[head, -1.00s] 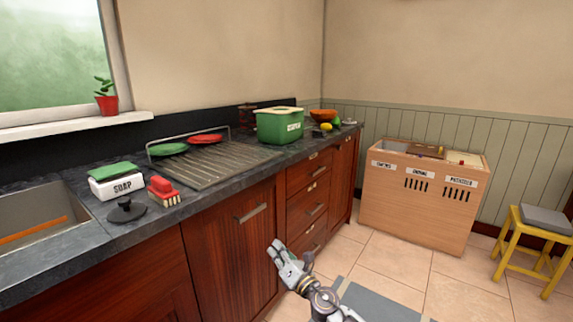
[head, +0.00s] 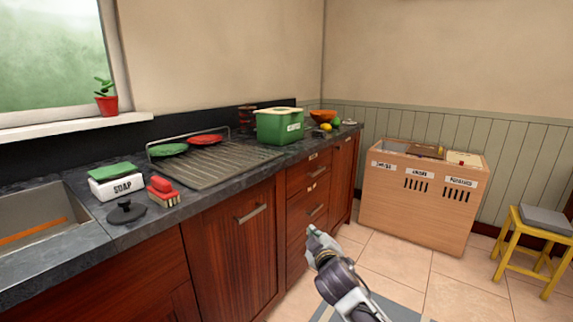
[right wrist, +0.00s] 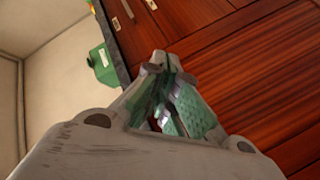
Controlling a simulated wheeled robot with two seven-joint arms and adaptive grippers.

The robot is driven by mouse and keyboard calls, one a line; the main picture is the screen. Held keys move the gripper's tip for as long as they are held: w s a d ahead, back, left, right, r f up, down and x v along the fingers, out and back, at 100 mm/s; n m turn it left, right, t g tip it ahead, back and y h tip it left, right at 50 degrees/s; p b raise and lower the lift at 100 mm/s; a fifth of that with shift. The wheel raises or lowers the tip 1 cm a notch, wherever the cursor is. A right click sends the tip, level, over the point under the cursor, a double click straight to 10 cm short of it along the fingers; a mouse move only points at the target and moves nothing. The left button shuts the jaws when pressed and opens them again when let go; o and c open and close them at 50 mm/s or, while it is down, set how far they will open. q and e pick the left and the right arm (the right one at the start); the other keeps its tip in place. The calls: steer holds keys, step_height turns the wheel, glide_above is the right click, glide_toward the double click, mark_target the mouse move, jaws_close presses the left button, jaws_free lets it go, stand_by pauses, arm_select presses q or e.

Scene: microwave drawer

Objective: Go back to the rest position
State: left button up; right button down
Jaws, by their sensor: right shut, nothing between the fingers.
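My right gripper (head: 312,232) is in the lower middle of the head view, in front of the wooden drawers and apart from them. Its arm comes in from the bottom. In the right wrist view the gripper (right wrist: 166,62) is shut, with its fingertips together and nothing held. Dark red cabinet fronts (right wrist: 245,60) lie beyond it there. My left gripper is not in the head view.
The counter (head: 90,240) carries a soap box (head: 116,187), a red brush (head: 163,192), a dish rack (head: 215,165) and a green bin (head: 279,127). A wooden vegetable box (head: 415,215) and a yellow stool (head: 525,258) stand at right. Floor tiles between are clear.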

arm_select(q)
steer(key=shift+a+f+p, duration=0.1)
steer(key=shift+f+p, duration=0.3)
steer(key=shift+p, duration=0.75)
arm_select(e)
steer(key=s+d+f+m+g, duration=0.2)
steer(key=s+f+g, duration=0.1)
steer(key=s+f, duration=0.7)
steer(key=s+d+f+m+g+y, duration=0.1)
steer(key=s+f+m+g, duration=0.2)
steer(key=s+f, duration=0.7)
steer(key=s+d+f+m+g, duration=0.2)
steer(key=s+f+g, duration=0.3)
steer(key=s+f, duration=0.6)
steer(key=shift+s+d+m, duration=0.35)
steer(key=shift+s+m, duration=0.15)
steer(key=shift+s, duration=2)
